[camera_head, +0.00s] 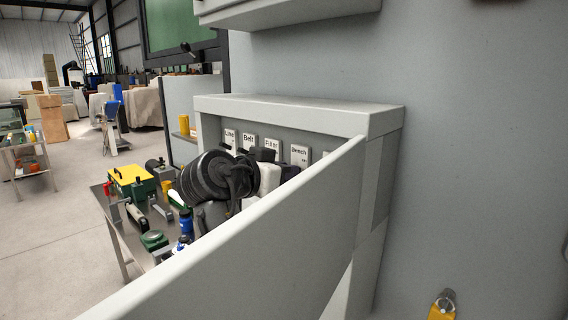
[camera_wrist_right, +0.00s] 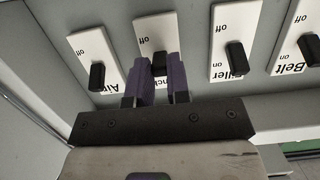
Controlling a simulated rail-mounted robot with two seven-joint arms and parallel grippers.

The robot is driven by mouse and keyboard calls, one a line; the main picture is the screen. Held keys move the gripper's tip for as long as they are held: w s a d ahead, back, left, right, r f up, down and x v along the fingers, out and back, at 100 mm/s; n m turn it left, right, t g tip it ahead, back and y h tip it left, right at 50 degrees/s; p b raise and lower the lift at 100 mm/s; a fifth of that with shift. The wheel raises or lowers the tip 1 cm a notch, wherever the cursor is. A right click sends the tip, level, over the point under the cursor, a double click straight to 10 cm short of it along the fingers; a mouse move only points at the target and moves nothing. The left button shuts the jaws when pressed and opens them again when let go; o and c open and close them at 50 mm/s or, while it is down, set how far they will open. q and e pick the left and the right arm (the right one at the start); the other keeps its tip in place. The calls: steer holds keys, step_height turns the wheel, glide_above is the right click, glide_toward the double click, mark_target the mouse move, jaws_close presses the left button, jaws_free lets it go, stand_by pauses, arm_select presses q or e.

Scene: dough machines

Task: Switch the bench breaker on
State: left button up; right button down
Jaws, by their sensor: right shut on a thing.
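The Bench breaker (camera_head: 299,156) is a white plate with a black lever on the grey back wall of a recessed panel. In the right wrist view the Bench plate (camera_wrist_right: 153,30) shows "off" at its upper end, and its label is partly covered by my fingers. My right gripper (camera_wrist_right: 161,75) has its purple fingers on both sides of the Bench lever (camera_wrist_right: 158,59), shut on it. In the head view my right gripper (camera_head: 283,172) is at the panel, partly hidden by the near panel wall. I cannot tell the lever's exact position. My left gripper is out of view.
The Filler breaker (camera_wrist_right: 232,32), Belt breaker (camera_wrist_right: 295,30) and Air breaker (camera_wrist_right: 93,48) flank the Bench one closely. The Line breaker (camera_head: 230,137) is at the far end. A light grey panel wall (camera_head: 265,240) stands in front. A bench with tools (camera_head: 130,215) stands to the left.

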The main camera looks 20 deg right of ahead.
stand_by(0.4)
steer(key=c, duration=1.1)
jaws_free()
steer(key=shift+a+r, duration=0.1)
steer(key=p+v, duration=0.1)
steer(key=v, duration=1.2)
steer(key=shift+s+a, duration=0.2)
